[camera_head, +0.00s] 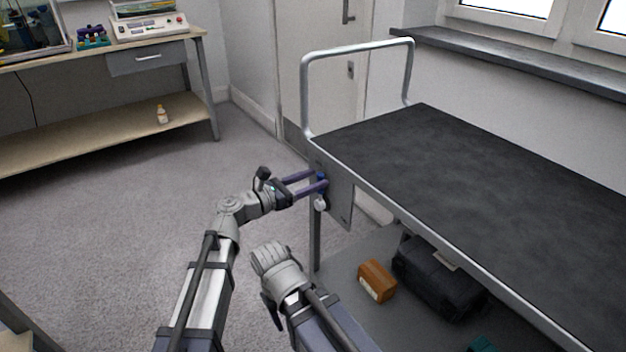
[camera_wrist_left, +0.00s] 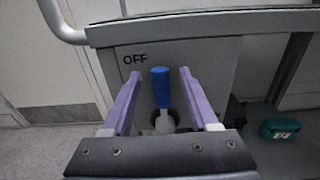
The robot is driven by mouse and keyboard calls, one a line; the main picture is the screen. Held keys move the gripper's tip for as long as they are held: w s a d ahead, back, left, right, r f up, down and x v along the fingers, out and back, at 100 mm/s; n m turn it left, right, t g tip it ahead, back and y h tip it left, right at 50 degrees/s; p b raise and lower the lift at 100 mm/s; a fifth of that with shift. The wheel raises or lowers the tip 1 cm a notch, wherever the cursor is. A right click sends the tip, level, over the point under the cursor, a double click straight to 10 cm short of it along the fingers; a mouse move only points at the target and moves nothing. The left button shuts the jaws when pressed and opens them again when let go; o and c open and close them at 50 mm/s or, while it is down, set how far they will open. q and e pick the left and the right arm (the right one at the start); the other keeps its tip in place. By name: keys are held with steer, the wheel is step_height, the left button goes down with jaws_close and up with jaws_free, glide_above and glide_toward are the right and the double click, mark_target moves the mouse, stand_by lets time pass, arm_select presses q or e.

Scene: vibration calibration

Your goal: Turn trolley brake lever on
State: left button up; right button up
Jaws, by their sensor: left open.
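The trolley (camera_head: 480,170) has a dark top and a grey side plate (camera_head: 340,200) on its near left end. The brake lever (camera_wrist_left: 160,88) has a blue grip and a pale pivot. It stands about upright, just right of the word OFF (camera_wrist_left: 134,59) on the plate. In the head view the lever's blue grip (camera_head: 322,177) is partly hidden by my fingers. My left gripper (camera_wrist_left: 155,78) is open, with its purple fingers on either side of the grip and visible gaps to both. My left gripper (camera_head: 321,180) also shows at the plate in the head view.
A silver handle rail (camera_head: 303,90) rises at the trolley's left end. A brown box (camera_head: 377,281) and a black case (camera_head: 440,275) lie on its lower shelf. A workbench (camera_head: 120,55) stands far left. The floor (camera_head: 120,230) left of the trolley is clear.

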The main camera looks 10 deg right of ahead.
arm_select(q)
steer(key=shift+d, duration=0.2)
jaws_close()
stand_by(0.5)
stand_by(0.9)
